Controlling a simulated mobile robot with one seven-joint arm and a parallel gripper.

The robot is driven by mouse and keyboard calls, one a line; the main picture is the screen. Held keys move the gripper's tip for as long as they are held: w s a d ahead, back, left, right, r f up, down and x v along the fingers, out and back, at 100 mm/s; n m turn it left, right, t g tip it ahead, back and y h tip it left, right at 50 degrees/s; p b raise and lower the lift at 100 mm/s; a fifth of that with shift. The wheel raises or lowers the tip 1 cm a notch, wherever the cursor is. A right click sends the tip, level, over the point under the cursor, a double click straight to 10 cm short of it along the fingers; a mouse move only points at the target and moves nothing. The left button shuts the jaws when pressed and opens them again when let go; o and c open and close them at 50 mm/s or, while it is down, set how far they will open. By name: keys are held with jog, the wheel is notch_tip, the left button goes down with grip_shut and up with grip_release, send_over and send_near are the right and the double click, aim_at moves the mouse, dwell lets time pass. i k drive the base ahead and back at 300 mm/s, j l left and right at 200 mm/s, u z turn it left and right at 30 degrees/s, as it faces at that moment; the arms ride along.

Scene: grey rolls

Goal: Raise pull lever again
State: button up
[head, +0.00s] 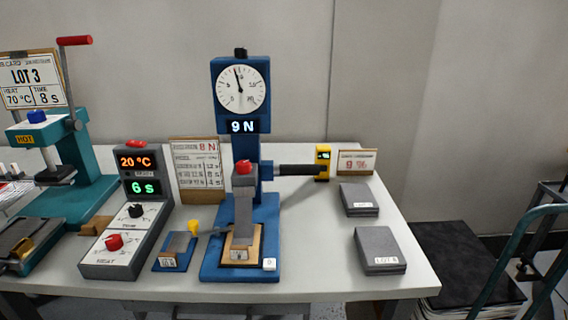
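A blue pull tester (245,199) stands on the table in the middle of the head view. Its round dial (241,91) has the needle near the top, and the display (237,126) below reads 9 N. A black lever (297,170) with a yellow grip (323,163) sticks out about level from the right of its column. A red knob (243,167) tops a grey clamp, and a grey strip (243,208) hangs from it to a tan block (240,246) on the base. My gripper is not in view.
A teal press (77,147) with a raised red-handled lever (75,41) stands at left. A control box (125,241) shows 20 °C and 6 s. Grey rectangular pieces (380,250) lie on the table (322,268) at right. A dark stack (468,270) stands beyond the table.

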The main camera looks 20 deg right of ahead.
aim_at(280, 169)
jog(key=j+z, duration=0.1)
jog(key=z, duration=0.4)
jog(key=i+z, duration=0.1)
jog(key=z, duration=0.6)
jog(key=i+j+z, duration=0.1)
jog(key=z, duration=0.3)
jog(key=i, duration=0.25)
